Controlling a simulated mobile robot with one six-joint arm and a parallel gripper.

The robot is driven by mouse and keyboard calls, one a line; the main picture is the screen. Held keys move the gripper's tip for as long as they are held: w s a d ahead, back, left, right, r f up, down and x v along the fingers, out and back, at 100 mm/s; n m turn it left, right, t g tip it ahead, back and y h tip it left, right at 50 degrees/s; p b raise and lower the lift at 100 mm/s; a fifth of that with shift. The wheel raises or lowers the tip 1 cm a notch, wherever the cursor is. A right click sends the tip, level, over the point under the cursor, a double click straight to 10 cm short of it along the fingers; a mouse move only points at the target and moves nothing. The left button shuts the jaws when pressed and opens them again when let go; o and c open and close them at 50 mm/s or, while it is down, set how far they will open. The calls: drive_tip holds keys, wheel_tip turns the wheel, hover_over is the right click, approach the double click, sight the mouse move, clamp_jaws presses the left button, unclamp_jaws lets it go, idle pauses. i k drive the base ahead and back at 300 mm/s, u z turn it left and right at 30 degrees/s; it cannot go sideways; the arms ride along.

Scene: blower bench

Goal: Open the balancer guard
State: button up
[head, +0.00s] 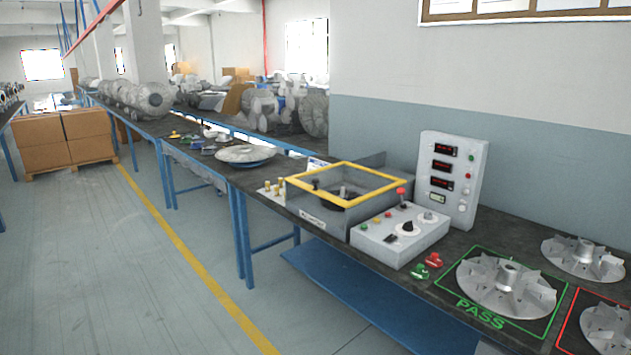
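The balancer (312,221) is a grey box on the dark bench in the middle of the head view. Its guard is a yellow rectangular frame (376,175) lying about flat across the top of the box, so it looks closed. Through the frame I see a dark round part with a metal spindle (343,191) inside the box. A small black knob-like piece (315,184) shows near the frame's left side. My gripper is not in view.
A control box (388,238) with a red button and dial stands right of the balancer, before an upright display panel (451,178). Finned impellers (507,284) lie at right, one on a green PASS outline. Brass pieces (272,189) sit left. The floor in front is clear.

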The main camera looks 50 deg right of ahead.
sight(293, 179)
drive_tip(key=i, duration=0.9)
drive_tip(key=u, duration=0.1)
drive_tip(key=k, duration=0.9)
drive_tip(key=z, duration=0.2)
drive_tip(key=i, duration=0.7)
drive_tip(key=u, duration=0.1)
